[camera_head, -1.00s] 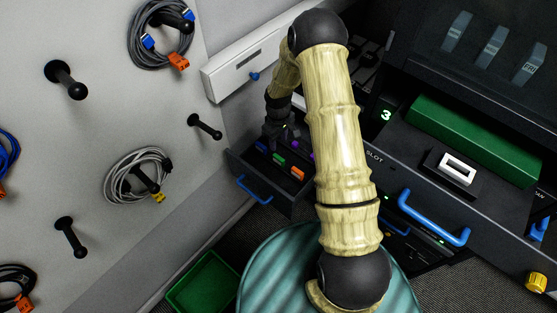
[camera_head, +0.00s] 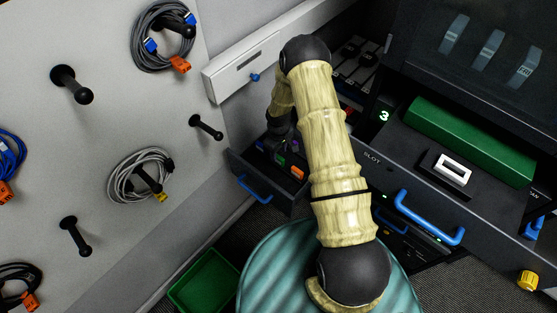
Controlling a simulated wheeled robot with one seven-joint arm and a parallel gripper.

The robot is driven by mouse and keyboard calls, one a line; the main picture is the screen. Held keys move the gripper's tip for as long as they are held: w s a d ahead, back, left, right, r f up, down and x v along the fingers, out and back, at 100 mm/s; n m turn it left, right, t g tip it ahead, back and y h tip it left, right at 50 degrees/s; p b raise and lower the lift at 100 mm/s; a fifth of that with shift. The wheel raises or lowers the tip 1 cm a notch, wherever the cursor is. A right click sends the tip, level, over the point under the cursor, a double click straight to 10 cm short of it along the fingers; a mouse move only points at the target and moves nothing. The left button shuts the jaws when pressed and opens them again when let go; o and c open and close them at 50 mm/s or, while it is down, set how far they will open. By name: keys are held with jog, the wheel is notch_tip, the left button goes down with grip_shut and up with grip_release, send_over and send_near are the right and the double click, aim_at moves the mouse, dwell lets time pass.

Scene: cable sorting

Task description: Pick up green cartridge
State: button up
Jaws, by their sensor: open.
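The small green cartridge (camera_head: 281,161) lies in the open dark drawer (camera_head: 240,164), beside an orange cartridge (camera_head: 297,172). A purple cartridge (camera_head: 294,146) and a blue one (camera_head: 261,146) are also in the drawer. My gripper (camera_head: 278,147) points down over the drawer, close to the green cartridge. It is dark against the dark drawer, so its fingers are hard to make out. It holds nothing that I can see, and I cannot tell whether it touches a cartridge.
A blue handle (camera_head: 254,190) is on the drawer front. A pegboard wall (camera_head: 100,130) with cable coils stands at left. A green bin (camera_head: 204,283) is on the floor. A console (camera_head: 405,150) with a green block (camera_head: 470,140) stands at right.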

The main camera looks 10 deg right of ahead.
aim_at(278, 157)
jog(key=shift+f+p, duration=0.65)
jog(key=shift+f, duration=1.45)
grip_shut()
